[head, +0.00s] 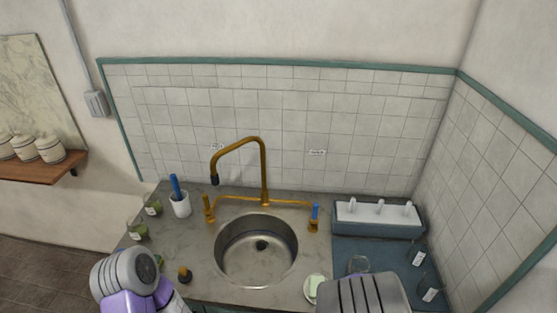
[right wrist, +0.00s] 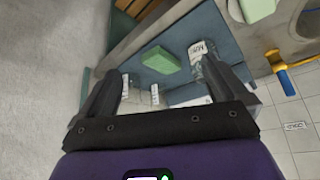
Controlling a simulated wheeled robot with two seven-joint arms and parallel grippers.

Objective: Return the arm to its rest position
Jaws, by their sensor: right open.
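My right gripper (right wrist: 165,85) is open in the right wrist view, with its two dark fingers apart and nothing held between them. Beyond the fingers a green block (right wrist: 162,61) lies on a blue mat (right wrist: 222,35). I cannot tell how far the fingers are above it. In the head view my right arm (head: 362,293) shows at the bottom, right of centre, over the counter's front; its fingers are hidden there. My left arm (head: 125,280) shows at the bottom left as a grey and purple link. My left gripper does not show.
A steel sink (head: 228,268) with a brass tap (head: 264,170) sits mid-counter. A white cup (head: 180,206) with a blue-handled tool stands left. A white rack (head: 377,214) and labelled glass containers (head: 430,294) stand right. A soap dish (head: 308,292) lies near my right arm.

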